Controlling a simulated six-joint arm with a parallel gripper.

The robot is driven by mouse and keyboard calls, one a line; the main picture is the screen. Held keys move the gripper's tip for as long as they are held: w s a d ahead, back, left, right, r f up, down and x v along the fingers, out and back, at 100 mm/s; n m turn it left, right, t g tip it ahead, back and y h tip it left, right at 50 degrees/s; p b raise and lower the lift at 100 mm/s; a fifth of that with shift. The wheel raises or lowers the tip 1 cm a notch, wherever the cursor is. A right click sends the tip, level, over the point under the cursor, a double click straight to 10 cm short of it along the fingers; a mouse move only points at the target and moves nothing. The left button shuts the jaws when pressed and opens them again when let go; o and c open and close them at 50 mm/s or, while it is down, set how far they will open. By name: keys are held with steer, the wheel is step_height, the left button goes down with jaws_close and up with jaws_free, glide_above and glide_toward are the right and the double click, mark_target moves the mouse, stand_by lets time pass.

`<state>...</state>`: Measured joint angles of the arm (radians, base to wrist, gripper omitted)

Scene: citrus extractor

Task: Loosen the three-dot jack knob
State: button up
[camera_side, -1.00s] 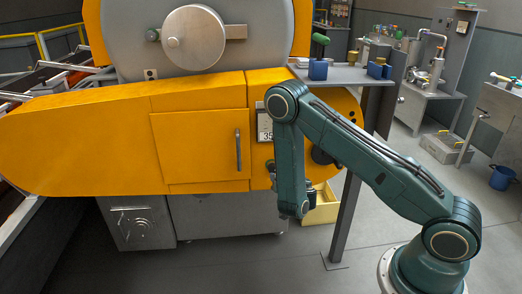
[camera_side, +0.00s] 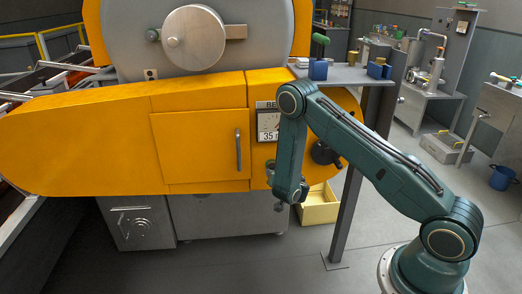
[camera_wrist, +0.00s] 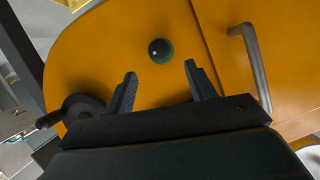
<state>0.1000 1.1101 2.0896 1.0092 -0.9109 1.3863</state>
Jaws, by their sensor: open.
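In the wrist view a round black knob (camera_wrist: 160,50) with a green rim sits on the yellow machine panel. One small pale dot shows on its face; I cannot make out three dots. My gripper (camera_wrist: 160,68) is open and empty. Its two dark fingers point toward the panel, one on each side of the knob's line, with the knob just beyond the fingertips. No contact shows. In the side view my forearm hangs in front of the yellow housing and hides the knob and most of the gripper.
A black handwheel with a crank (camera_wrist: 82,108) is left of the fingers; it also shows in the side view (camera_side: 325,153). A grey door handle (camera_wrist: 250,65) is on the right. A yellow bin (camera_side: 320,208) and a shelf post (camera_side: 346,215) stand near my arm.

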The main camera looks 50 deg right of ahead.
mark_target(272, 167)
steer(key=x, duration=0.7)
steer(key=shift+w+d, duration=0.2)
steer(key=shift+w, duration=0.05)
steer(key=shift+f, duration=0.2)
steer(key=c, duration=1)
steer(key=shift+o, duration=0.2)
steer(key=shift+a+n, duration=0.1)
steer(key=shift+n, duration=0.2)
